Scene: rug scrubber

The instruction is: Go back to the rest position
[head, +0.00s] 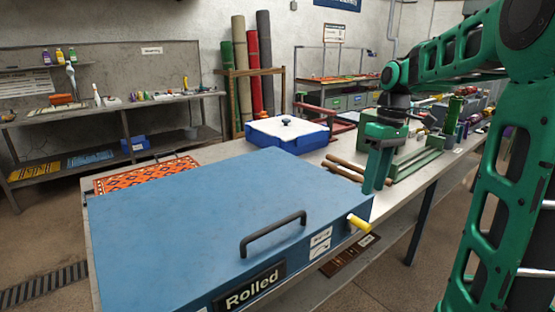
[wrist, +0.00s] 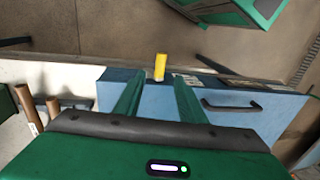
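My gripper (head: 376,184) is at the end of the green arm, just beyond the right end of the large blue box in the head view. In the wrist view its two green fingers (wrist: 152,90) stand apart with nothing between their tips that I can see held. A yellow knob (head: 358,224) sticks out of the blue box's side near its right corner. The yellow knob (wrist: 160,67) also shows in the wrist view, just beyond the fingertips. The blue box (head: 200,210) has a closed flat top, a dark handle (head: 273,234) and a "Rolled" label (head: 252,288).
An orange patterned rug (head: 145,174) lies behind the box. A blue and white box (head: 287,133) and two wooden rods (head: 343,168) are on the table farther back. A green rack (head: 418,163) stands right of my gripper. Rolled rugs (head: 252,75) stand at the wall.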

